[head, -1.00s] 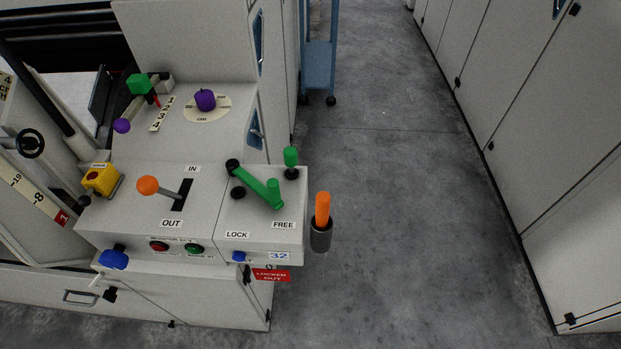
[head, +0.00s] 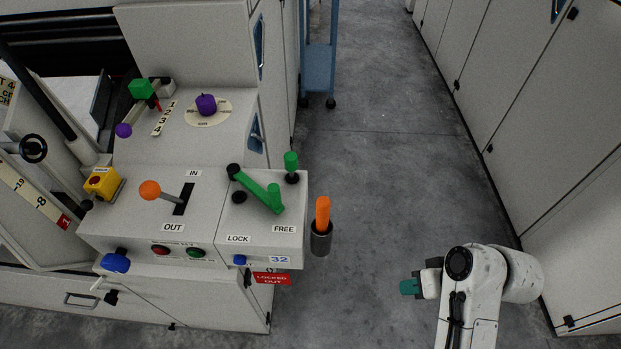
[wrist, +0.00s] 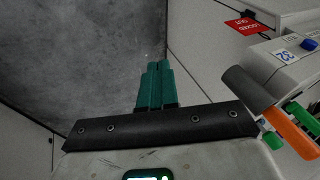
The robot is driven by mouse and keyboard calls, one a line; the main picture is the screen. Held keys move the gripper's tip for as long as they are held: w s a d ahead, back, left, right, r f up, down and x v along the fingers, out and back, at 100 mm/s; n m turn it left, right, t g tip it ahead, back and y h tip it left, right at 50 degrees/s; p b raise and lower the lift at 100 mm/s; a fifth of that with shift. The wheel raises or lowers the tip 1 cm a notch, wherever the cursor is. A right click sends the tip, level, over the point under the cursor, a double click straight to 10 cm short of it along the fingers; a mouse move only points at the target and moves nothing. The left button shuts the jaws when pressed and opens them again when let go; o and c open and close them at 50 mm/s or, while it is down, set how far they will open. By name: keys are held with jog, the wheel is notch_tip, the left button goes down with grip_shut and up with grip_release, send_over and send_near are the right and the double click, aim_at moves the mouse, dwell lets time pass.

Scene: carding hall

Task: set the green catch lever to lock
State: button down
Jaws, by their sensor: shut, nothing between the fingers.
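The green catch lever (head: 261,192) lies on top of the grey control box. Its arm runs from a black pivot at the back left to an upright green grip near the FREE label (head: 284,229). The LOCK label (head: 238,239) is to the left of FREE. My gripper (head: 409,287) is to the right of the box, over the floor, well apart from the lever. In the wrist view its teal fingers (wrist: 155,85) are together with nothing between them.
An orange-handled tool sits in a dark holder (head: 321,238) on the box's right side, between my gripper and the lever. A green knob (head: 291,162) stands behind the lever. An orange-balled lever (head: 150,190) is to the left. The aisle floor (head: 390,180) is clear.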

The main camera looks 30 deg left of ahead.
jog(key=w+a+r+n+g, duration=0.2)
jog(key=w+a+r+n, duration=0.1)
jog(key=a+r, duration=0.7)
jog(key=w+a+r+n+g+y, duration=0.1)
jog(key=w+a+r+n, duration=0.2)
jog(key=a+r, duration=0.8)
jog(key=shift+w+a+r+n+g+p, duration=0.25)
jog(key=shift+w+a+n+g+p, duration=0.15)
jog(key=shift+a+n, duration=0.4)
jog(key=x, duration=0.3)
jog(key=s+p+x, duration=0.1)
jog(key=x, duration=0.3)
jog(key=s+r+p+x, duration=0.1)
jog(key=x, duration=0.3)
jog(key=shift+a, duration=0.25)
jog(key=shift+s+a+f, duration=0.15)
jog(key=shift+s+a, duration=0.05)
jog(key=shift+s, duration=0.45)
jog(key=shift+s, duration=0.1)
